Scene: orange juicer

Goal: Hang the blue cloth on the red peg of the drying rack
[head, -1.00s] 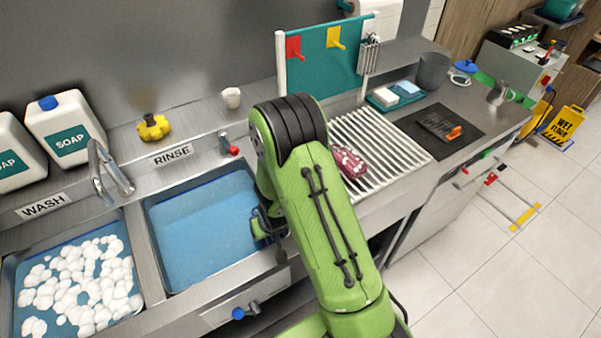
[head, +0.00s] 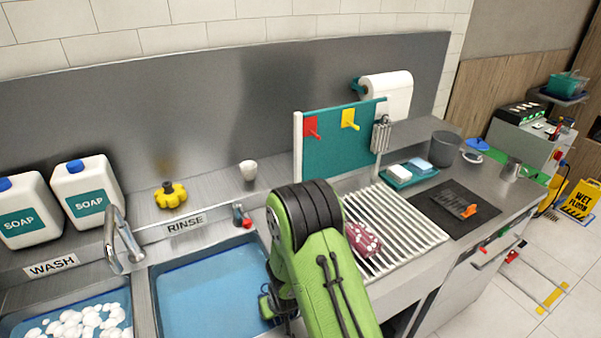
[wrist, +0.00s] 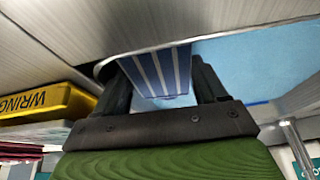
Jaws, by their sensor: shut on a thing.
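The blue cloth (wrist: 160,72), with white stripes, shows between the fingers of my gripper (wrist: 163,85) in the wrist view. The gripper is shut on it. In the head view my gripper (head: 268,302) is mostly behind my green arm, over the right side of the rinse basin, and I cannot make out the cloth there. The drying rack (head: 340,153) is a teal board on white posts behind the slatted drainboard. Its red peg (head: 312,127) is at the upper left and looks bare. My gripper is well below and left of it.
A yellow peg (head: 350,119) is right of the red one, with a grey item hanging beside it. A pink patterned item (head: 363,239) lies on the drainboard (head: 400,230). A faucet (head: 120,240) stands at left. A yellow WRING bin (wrist: 45,102) shows in the wrist view.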

